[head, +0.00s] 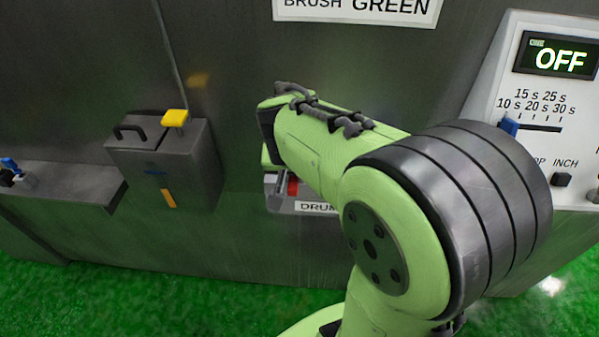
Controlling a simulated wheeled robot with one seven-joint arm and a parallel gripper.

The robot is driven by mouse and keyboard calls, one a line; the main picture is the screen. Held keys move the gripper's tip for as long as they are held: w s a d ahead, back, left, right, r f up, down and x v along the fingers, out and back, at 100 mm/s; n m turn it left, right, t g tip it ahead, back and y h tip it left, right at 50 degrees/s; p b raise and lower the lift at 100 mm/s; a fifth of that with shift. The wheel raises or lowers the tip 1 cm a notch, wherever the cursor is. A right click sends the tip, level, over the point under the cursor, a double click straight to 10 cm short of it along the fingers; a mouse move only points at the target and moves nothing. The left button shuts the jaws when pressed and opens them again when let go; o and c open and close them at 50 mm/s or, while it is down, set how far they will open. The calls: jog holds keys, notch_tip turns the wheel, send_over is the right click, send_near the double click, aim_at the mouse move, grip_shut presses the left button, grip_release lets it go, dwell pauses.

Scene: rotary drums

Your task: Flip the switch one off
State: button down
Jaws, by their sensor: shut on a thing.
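A low switch unit on the dark machine wall has a red part (293,187) and a label plate (317,207) reading "DRUM", cut off by my arm. I take the red part to be the switch. My green arm reaches in from the lower right and covers most of this unit. Only a small part of my gripper (275,178) shows below the arm's end, right beside the red part. It is shut on the switch, though the contact itself is mostly hidden. Whether the switch is on or off cannot be seen.
A control panel (480,95) at the right has a display (557,56) reading "OFF" and a blue slider (510,127) at the left end of its scale. Green floor (130,285) lies in front.

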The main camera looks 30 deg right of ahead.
jog(key=shift+a, duration=0.1)
dwell(0.4)
jog(key=c, duration=1)
grip_release()
jog(key=shift+w, duration=0.1)
jog(key=shift+o, duration=0.2)
jog(key=p+v, duration=0.3)
jog(key=v, duration=1.2)
jog(key=shift+a+r+p, duration=0.25)
jog(key=shift+r+p, duration=0.05)
jog(key=shift+r, duration=0.05)
